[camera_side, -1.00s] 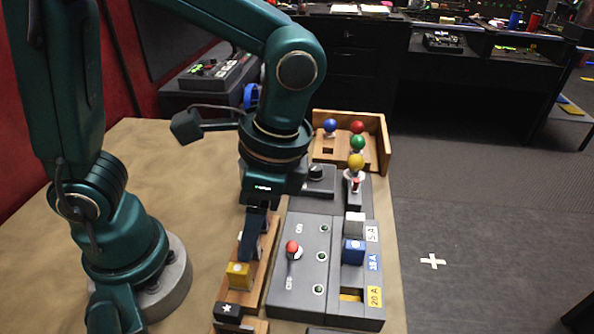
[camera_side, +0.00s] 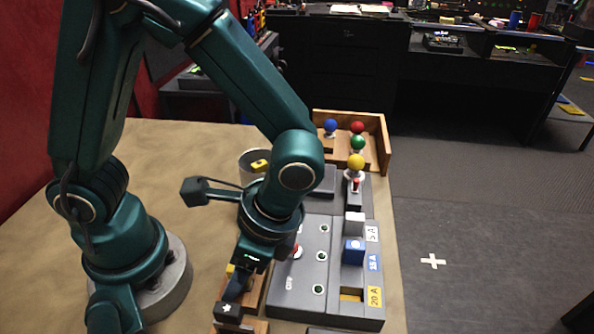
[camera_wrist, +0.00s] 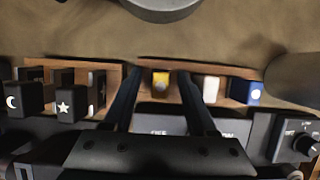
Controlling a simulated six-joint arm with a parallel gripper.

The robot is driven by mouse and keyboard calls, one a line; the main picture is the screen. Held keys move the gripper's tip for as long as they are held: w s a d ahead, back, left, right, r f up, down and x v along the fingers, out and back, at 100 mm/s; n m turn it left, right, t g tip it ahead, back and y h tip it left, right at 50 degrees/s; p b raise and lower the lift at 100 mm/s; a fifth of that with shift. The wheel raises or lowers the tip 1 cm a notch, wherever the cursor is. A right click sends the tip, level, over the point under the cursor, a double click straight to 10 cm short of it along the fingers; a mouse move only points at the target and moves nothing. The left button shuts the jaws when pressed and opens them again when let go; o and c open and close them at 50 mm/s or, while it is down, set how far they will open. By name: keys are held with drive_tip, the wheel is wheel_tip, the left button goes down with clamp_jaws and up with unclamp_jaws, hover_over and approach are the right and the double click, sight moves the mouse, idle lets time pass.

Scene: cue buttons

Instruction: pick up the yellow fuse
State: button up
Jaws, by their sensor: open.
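The yellow fuse (camera_wrist: 160,85) stands upright in a wooden rack (camera_wrist: 225,71). In the wrist view it sits between the two open fingers of my gripper (camera_wrist: 158,77), with gaps on both sides. In the side view only a sliver of the yellow fuse (camera_side: 229,269) shows behind my gripper (camera_side: 236,288), which hides the rest. My gripper holds nothing. I cannot tell exactly how far the fingertips reach down beside the fuse.
A white fuse (camera_wrist: 211,89) and a blue fuse (camera_wrist: 246,91) stand right of it in the rack. Star (camera_wrist: 65,103) and moon (camera_wrist: 24,100) blocks stand left. The grey panel (camera_side: 300,285) has an open 20 A slot (camera_side: 351,294). A round bin (camera_side: 246,164) holds another yellow piece (camera_side: 260,165).

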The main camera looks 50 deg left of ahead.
drive_tip(key=shift+c, duration=0.3)
clamp_jaws()
drive_tip(key=shift+r, duration=0.15)
drive_tip(key=shift+r, duration=0.3)
wheel_tip(320, 180, up, 4)
drive_tip(key=shift+a+f, duration=0.1)
drive_tip(key=shift+f, duration=0.1)
drive_tip(key=w+a+r, duration=0.2)
drive_tip(key=a+r, duration=0.4)
drive_tip(key=a, duration=0.5)
drive_tip(key=shift+a+r, duration=0.2)
drive_tip(key=shift+r, duration=0.05)
